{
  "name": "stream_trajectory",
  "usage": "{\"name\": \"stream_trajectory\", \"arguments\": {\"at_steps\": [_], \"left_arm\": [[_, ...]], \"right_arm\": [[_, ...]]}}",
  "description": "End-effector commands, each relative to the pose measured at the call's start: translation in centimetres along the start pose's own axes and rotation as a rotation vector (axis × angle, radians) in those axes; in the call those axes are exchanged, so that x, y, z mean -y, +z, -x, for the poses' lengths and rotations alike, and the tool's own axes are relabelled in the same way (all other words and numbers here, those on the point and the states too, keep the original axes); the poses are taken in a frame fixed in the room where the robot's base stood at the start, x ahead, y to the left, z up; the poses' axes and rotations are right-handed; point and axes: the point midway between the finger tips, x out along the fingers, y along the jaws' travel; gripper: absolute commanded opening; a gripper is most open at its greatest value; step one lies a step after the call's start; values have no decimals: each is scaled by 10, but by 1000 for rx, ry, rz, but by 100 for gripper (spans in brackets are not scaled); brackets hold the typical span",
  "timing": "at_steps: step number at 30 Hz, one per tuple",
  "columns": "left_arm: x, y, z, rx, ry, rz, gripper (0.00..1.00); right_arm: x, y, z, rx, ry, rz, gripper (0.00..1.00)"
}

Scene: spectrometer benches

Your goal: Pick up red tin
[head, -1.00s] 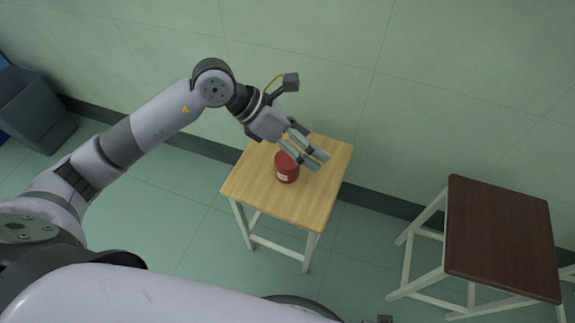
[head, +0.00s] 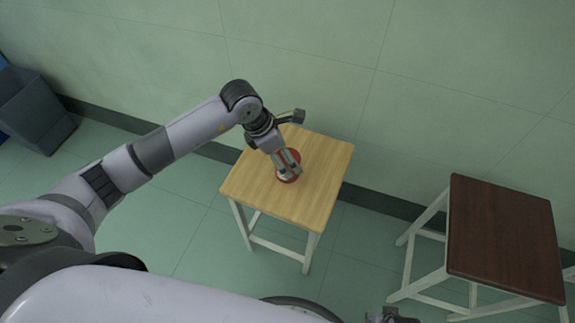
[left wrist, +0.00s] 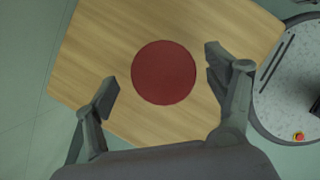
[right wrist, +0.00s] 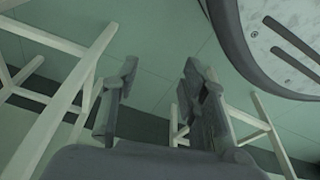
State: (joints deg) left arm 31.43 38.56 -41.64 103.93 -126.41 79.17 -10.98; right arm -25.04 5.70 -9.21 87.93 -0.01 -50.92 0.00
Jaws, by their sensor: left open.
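The red tin (head: 295,178) stands on the light wooden table (head: 255,185), partly hidden by my left gripper (head: 288,172) in the head view. In the left wrist view its round red top (left wrist: 164,73) shows between the two open fingers and slightly beyond them. My left gripper (left wrist: 163,90) is open, pointing down over the tin, with a gap on each side. My right gripper (head: 393,318) is at the bottom edge of the head view. In the right wrist view its fingers (right wrist: 155,95) are apart with nothing between them.
A second table with a dark brown top (head: 503,235) stands at the right. A grey bin (head: 35,112) is on the floor at the far left. The green wall (head: 300,60) is close behind the light table. The rest of the light tabletop is bare.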

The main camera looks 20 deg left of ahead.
Motion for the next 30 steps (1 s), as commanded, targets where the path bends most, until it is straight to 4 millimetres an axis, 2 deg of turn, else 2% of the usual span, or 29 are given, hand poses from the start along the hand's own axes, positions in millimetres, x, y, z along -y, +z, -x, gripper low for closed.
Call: {"name": "stream_trajectory", "arguments": {"at_steps": [4, 9, 13, 21, 30], "left_arm": [[1, -1, -11, -2, -2, 1, 78], [4, -1, -38, -1, -3, 2, 78], [3, -1, -52, -1, -1, 2, 78], [3, -1, -54, 0, 0, 0, 78], [3, -1, -54, 0, 0, 1, 59]], "right_arm": [[0, -1, 2, -1, 1, 0, 40], [0, -7, 7, -5, 1, -1, 40], [-1, -13, 15, -12, 1, -2, 40], [-1, -14, 17, -11, 2, -2, 40], [-1, -13, 16, -10, 2, -3, 40]]}}
